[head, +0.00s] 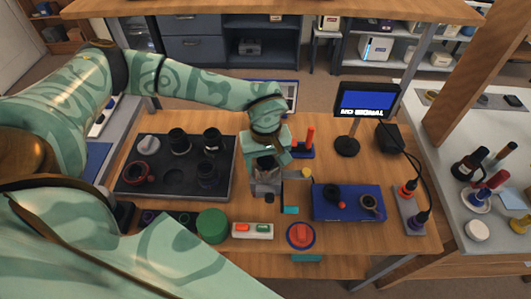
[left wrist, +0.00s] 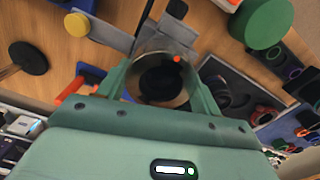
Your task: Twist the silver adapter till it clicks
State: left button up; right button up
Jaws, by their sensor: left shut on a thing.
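The silver adapter (left wrist: 150,52) shows in the left wrist view as a shiny ring around a dark round opening, with a small red dot on its upper right edge. My left gripper (left wrist: 162,88) has its two green fingers shut on either side of it. In the head view my left gripper (head: 266,163) points down over a grey metal fixture (head: 266,187) and hides most of the adapter. The fixture also shows in the left wrist view (left wrist: 102,32), beside the ring. I cannot tell how far the adapter is turned. My right gripper is not in view.
A dark tray (head: 150,190) with several lens parts lies left of the fixture. A blue mat (head: 335,212) with small parts lies right. A green round lid (head: 212,225), a box with buttons (head: 252,231) and a red button (head: 300,235) stand in front. A monitor (head: 365,100) stands behind.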

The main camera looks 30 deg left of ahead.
aim_at(265, 163)
pick_arm(q)
jog(key=shift+r+m, duration=0.1)
jog(key=shift+m, duration=0.2)
jog(key=shift+c, duration=1.4)
jog(key=o, duration=1.4)
notch_tip(265, 163, up, 16)
jog(key=p, duration=0.2)
jog(key=shift+p, duration=0.35)
